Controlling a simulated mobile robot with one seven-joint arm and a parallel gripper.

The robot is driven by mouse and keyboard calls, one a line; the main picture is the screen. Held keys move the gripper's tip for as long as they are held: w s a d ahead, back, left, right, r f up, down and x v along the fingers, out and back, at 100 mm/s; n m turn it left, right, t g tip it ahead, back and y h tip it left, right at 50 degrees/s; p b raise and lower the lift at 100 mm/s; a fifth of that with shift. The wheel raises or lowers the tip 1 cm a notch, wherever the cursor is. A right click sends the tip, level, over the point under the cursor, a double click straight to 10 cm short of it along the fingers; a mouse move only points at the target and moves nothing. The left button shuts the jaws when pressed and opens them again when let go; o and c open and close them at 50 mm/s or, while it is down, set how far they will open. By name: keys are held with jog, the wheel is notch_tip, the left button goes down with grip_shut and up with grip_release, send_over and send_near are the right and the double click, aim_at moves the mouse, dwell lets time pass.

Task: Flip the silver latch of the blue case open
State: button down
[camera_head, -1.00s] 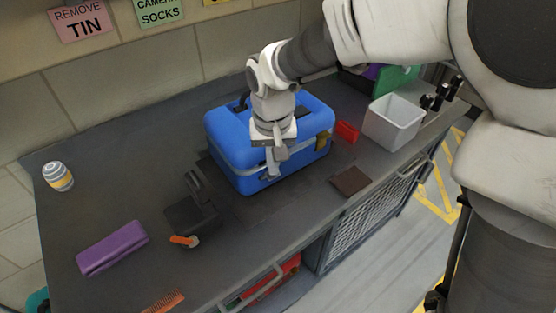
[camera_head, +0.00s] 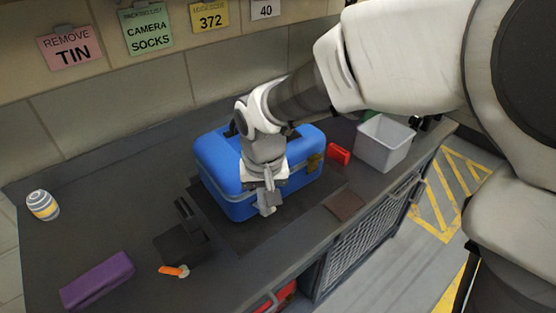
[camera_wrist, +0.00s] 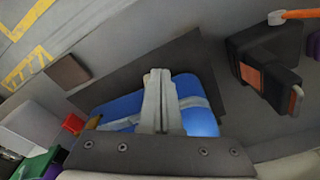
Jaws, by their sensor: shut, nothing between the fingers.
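The blue case (camera_head: 218,178) lies closed on a dark mat on the bench, with a silver band along its front side. A brass-coloured latch (camera_head: 314,162) shows at the right of its front. My gripper (camera_head: 266,209) is shut and empty, pointing down at the front of the case. Its fingers cover the middle of the front, and I cannot make out the silver latch there. In the wrist view the shut fingers (camera_wrist: 160,76) cross over the blue case (camera_wrist: 200,116) and its silver band. I cannot tell whether they touch it.
A red box (camera_head: 339,153), a pale bin (camera_head: 384,146) and a brown square (camera_head: 344,205) are to the right. A dark device (camera_head: 182,243), an orange-handled tool (camera_head: 173,271), a purple box (camera_head: 97,281) and a striped tin (camera_head: 42,205) are to the left. Bare bench lies between.

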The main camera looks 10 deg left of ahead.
notch_tip(320, 180, up, 17)
jog(key=s+p, duration=0.1)
jog(key=p, duration=0.3)
jog(key=shift+s+d, duration=0.2)
jog(key=shift+s, duration=0.1)
jog(key=shift+r, duration=0.1)
jog(key=s+d+r+m+t+p, duration=0.1)
jog(key=s+d+r+p, duration=0.1)
jog(key=d, duration=0.6)
jog(key=s+d+r+m+t+p, duration=0.1)
jog(key=s+d+r+t+p, duration=0.1)
jog(key=d, duration=0.5)
jog(key=s+d+r+m+t+p, duration=0.1)
jog(key=s+d, duration=0.3)
jog(key=d, duration=0.4)
jog(key=shift+s+d+r+p, duration=0.3)
jog(key=shift+r+p, duration=0.1)
jog(key=shift+p, duration=0.45)
jog(key=shift+a, duration=0.1)
